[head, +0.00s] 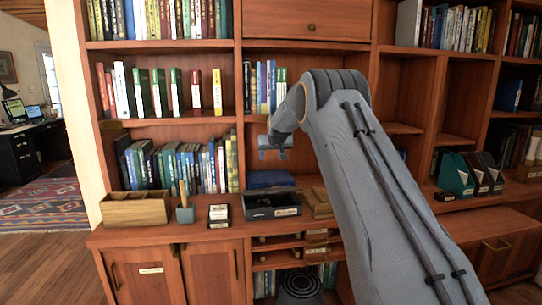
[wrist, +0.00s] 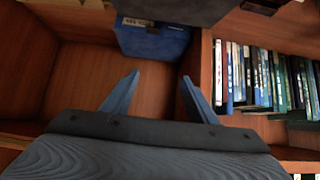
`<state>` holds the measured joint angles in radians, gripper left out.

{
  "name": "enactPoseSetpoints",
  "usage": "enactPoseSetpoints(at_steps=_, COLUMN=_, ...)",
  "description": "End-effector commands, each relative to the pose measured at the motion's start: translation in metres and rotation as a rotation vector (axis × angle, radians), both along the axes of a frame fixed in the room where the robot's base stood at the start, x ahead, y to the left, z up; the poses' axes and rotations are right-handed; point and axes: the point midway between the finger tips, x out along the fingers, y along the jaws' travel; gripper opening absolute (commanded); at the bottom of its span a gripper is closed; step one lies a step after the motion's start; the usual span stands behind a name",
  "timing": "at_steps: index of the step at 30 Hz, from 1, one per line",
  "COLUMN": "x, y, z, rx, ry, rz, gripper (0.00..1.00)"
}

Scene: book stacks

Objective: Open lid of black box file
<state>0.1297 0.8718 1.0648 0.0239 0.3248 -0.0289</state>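A black box (head: 272,207) with a label on its front stands on the counter of the bookcase, in the middle of the head view. Its top looks open or recessed, and I cannot tell how its lid lies. My gripper (head: 274,153) hangs in the air above and behind it, in front of the bookshelf. In the wrist view my gripper (wrist: 158,97) is open, its two blue-grey fingers apart with nothing between them. A blue box (wrist: 153,40) with a label lies beyond the fingers. A dark shape (wrist: 175,8) at the top edge is cut off.
On the counter are a wooden tray (head: 135,209), a small pot (head: 186,214) and a small black labelled box (head: 219,216) to the left. A wooden box (head: 318,203) stands close on the right. Books (head: 190,166) fill the shelf behind. A round dark object (head: 300,287) is below.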

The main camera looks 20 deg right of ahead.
Motion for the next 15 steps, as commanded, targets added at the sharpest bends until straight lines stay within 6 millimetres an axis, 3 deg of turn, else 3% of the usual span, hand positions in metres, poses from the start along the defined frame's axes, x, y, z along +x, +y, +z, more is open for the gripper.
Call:
enactPoseSetpoints(at_steps=8, x=-0.007, y=0.001, z=0.006, rx=0.0, ry=0.0, rz=0.0, gripper=0.53)
enactPoseSetpoints(at_steps=15, x=-0.031, y=0.004, z=0.026, rx=0.0, ry=-0.002, rz=0.0, gripper=0.53)
